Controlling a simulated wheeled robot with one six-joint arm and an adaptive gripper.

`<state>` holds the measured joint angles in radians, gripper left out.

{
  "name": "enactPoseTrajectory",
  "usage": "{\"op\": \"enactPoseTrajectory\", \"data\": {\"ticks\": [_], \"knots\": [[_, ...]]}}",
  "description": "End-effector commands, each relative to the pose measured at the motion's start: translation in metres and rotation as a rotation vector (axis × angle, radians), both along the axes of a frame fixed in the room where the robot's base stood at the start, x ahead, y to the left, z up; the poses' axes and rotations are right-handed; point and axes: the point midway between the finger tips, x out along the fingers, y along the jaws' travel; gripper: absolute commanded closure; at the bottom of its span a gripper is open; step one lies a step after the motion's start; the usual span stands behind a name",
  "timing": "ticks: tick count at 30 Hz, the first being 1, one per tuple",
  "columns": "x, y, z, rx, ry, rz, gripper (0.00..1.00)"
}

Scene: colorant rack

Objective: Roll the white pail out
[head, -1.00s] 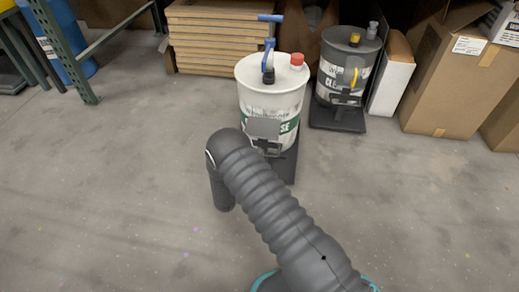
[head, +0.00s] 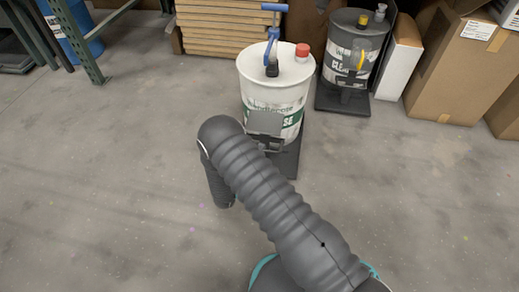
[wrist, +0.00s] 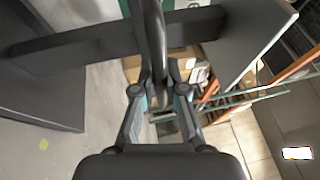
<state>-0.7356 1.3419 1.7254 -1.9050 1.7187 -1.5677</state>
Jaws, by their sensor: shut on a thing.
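The white pail (head: 262,92) stands upright on a dark wheeled base (head: 289,160) in the head view. It has a red cap and a blue pump on its lid. A dark bracket with a grey plate (head: 265,122) is at its near side. My grey arm hides part of the base, and my gripper does not show in the head view. In the wrist view my gripper (wrist: 159,92) is shut on a dark handle bar (wrist: 151,30), which appears to belong to the pail's base. The pail itself is mostly hidden there.
A dark grey pail (head: 345,45) on its own base stands behind to the right. A white box (head: 398,55) and cardboard boxes (head: 449,70) stand right of it. Stacked wooden panels (head: 220,28) and a green rack post (head: 84,55) are at back left. The near floor is clear.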

Motion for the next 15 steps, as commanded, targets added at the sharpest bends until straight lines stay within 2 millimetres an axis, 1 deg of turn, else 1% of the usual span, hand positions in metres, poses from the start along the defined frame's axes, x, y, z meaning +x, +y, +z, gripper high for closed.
{"op": "enactPoseTrajectory", "data": {"ticks": [4, 5, 6, 7, 8, 15], "knots": [[-0.0004, 0.0010, -0.0004, 0.000, 0.001, 0.002, 1.00], [-0.0004, 0.0010, -0.0004, 0.000, 0.001, 0.002, 0.82], [-0.0003, 0.0010, -0.0004, 0.000, 0.001, 0.002, 0.72], [-0.0003, 0.0009, -0.0004, 0.000, 0.001, 0.001, 0.64], [-0.0002, 0.0006, -0.0004, 0.000, 0.000, 0.001, 0.63], [0.0002, -0.0007, -0.0001, -0.001, 0.000, -0.001, 0.63]]}}
